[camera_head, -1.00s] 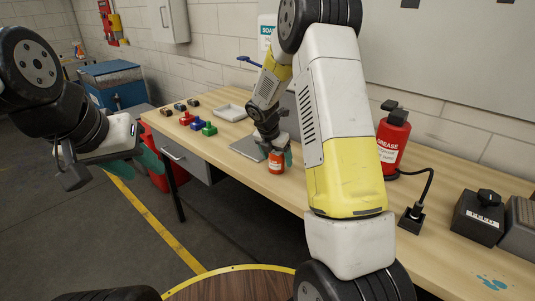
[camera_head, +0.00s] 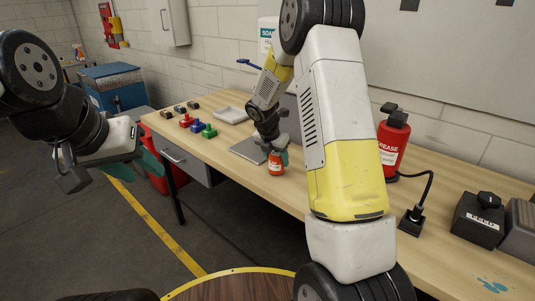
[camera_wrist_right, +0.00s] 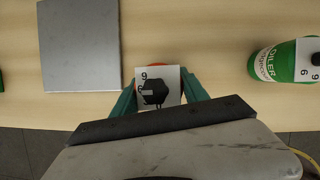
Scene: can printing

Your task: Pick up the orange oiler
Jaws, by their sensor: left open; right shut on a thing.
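The orange oiler (camera_head: 276,168) is a small orange-red can with a white label, upright at the front part of the wooden bench. My right gripper (camera_head: 275,150) is shut on it from above. In the right wrist view the teal fingers of my right gripper (camera_wrist_right: 158,95) press on both sides of the oiler, whose top carries a white tag (camera_wrist_right: 152,78) and a dark cap. I cannot tell whether its base touches the bench. My left gripper (camera_head: 110,172) is open and empty, away from the bench at the left.
A green oiler (camera_wrist_right: 275,65) stands right of the held one in the right wrist view. A grey plate (camera_wrist_right: 80,45) lies to its left. Red, blue and green stamps (camera_head: 198,127) and a pale tray (camera_head: 230,114) sit further left. A red grease can (camera_head: 393,145) stands right.

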